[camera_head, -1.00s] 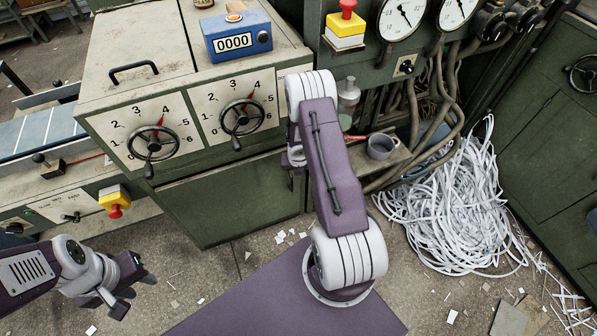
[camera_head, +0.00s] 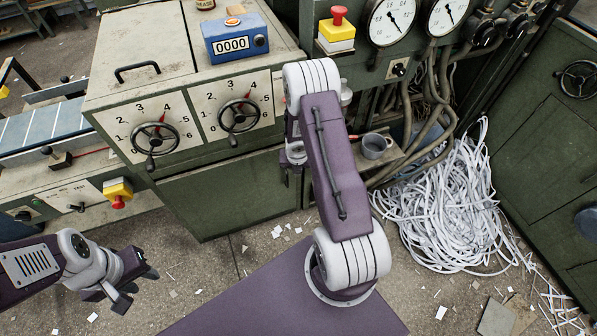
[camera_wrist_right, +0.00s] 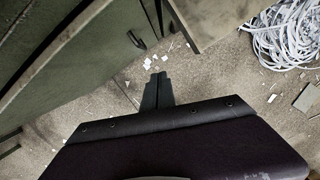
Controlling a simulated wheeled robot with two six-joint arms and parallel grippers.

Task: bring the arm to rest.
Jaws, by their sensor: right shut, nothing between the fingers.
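My right arm (camera_head: 335,170) stands folded up in the middle of the head view, in front of the green machine. Its gripper is mostly hidden behind the arm there. In the right wrist view my right gripper (camera_wrist_right: 158,78) has its dark fingers together, with nothing between them, above the speckled floor. My left gripper (camera_head: 138,286) is at the lower left of the head view, its fingers apart and empty, over bare floor. Neither gripper visibly touches anything.
The green machine (camera_head: 225,195) with two handwheels (camera_head: 155,138) (camera_head: 239,115) stands ahead. A grey mug (camera_head: 376,146) sits on a small shelf right of my arm. White paper strips (camera_head: 440,210) are heaped on the floor at right. Floor at lower left is mostly clear.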

